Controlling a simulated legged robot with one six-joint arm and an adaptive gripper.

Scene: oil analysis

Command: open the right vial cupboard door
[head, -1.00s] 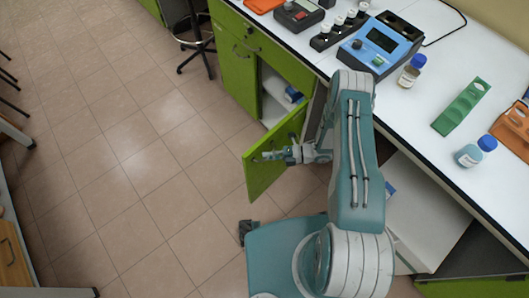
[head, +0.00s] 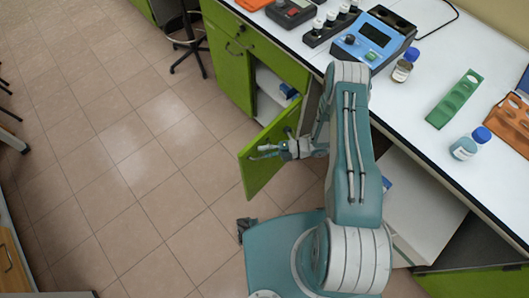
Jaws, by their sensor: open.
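A green cupboard door (head: 258,174) stands swung out from the counter front, left of my arm. The cupboard behind it (head: 268,82) is open, with a pale interior and a small blue-and-white item inside. My gripper (head: 258,152) is open at the door's face, with its fingers pointing left toward the door's free edge. I cannot tell whether it touches the door. No handle shows on this door.
A closed green door (head: 230,65) with a handle is to the left. Right of my arm is another open cupboard with a white panel (head: 422,215) and a green door (head: 478,284). The counter (head: 420,122) bears bottles, racks and instruments. Tiled floor (head: 130,190) is free at left.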

